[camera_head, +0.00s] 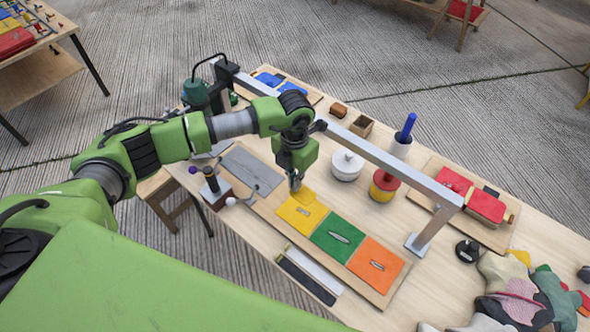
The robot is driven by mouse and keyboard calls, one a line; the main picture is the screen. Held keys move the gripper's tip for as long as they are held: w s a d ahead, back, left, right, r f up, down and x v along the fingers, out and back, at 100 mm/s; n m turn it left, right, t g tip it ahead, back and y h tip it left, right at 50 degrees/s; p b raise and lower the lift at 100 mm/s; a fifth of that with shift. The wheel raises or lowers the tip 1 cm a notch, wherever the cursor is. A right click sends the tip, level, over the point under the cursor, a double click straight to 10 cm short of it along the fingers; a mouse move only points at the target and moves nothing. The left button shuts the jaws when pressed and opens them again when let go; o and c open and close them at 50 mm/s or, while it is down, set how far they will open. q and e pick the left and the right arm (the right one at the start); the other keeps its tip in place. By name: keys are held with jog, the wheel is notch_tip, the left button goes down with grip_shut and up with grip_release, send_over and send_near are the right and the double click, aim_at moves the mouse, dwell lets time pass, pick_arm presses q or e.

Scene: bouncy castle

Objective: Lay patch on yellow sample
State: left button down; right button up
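The yellow sample (300,216) lies flat on a wooden board, beside the green and orange samples, with a small pale mark on it. A small yellow patch (305,196) shows at the sample's far edge, overlapping it in the picture. My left gripper (296,184) points down over that edge, its fingertips closed at the patch. The fingertips are small and partly merged with the patch, and I cannot tell whether the patch touches the sample. My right gripper is out of view.
The green sample (338,237) and orange sample (376,264) lie to the right. A metal frame (390,163) spans the table behind. A white pot (346,164) and a red-and-yellow jar (384,185) stand beyond the board. Cloth pieces (515,290) crowd the right end.

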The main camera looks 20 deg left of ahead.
pick_arm(q)
jog(key=shift+w, duration=0.1)
jog(key=shift+d+f, duration=0.1)
jog(key=shift+f, duration=0.15)
jog(key=b, duration=0.6)
send_over(295, 206)
notch_tip(295, 206, down, 7)
jog(key=shift+f, duration=0.2)
jog(key=shift+w+f+b, duration=0.1)
jog(key=shift+f+b, duration=0.3)
jog(key=shift+f, duration=0.3)
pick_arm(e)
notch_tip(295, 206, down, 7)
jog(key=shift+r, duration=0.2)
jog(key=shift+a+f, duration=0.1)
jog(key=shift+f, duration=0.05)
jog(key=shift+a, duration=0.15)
pick_arm(q)
jog(key=shift+f+b, duration=0.3)
jog(key=shift+b, duration=0.25)
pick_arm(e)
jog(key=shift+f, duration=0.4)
